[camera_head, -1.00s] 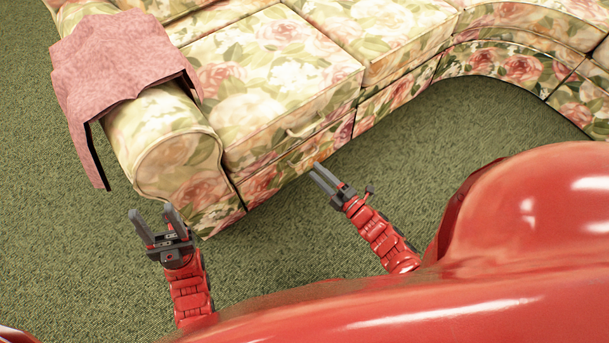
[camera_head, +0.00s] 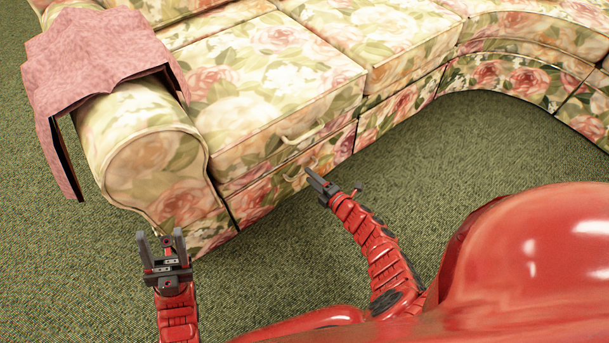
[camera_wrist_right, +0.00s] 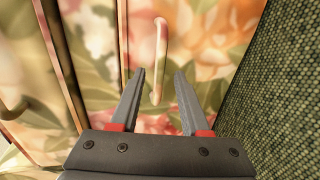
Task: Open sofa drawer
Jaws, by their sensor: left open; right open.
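The floral sofa's lower front panel, a drawer front (camera_head: 262,194), has a pale curved handle (camera_head: 292,178), partly hidden near my right gripper. A second handle (camera_head: 302,133) sits above it. My right gripper (camera_head: 311,175) is open close in front of the lower handle. In the right wrist view, one handle (camera_wrist_right: 160,45) runs lengthwise, its lower end in line with the gap between the open fingertips (camera_wrist_right: 160,73); I cannot tell whether they straddle it. Another handle (camera_wrist_right: 14,108) shows at the left. The drawer looks closed. My left gripper (camera_head: 160,237) is open and empty by the sofa's arm.
A pink cloth (camera_head: 95,60) hangs over the sofa's rounded left arm (camera_head: 150,160). The green carpet (camera_head: 440,150) in front of the sofa is clear. The sofa curves around at the right. My red body fills the lower right.

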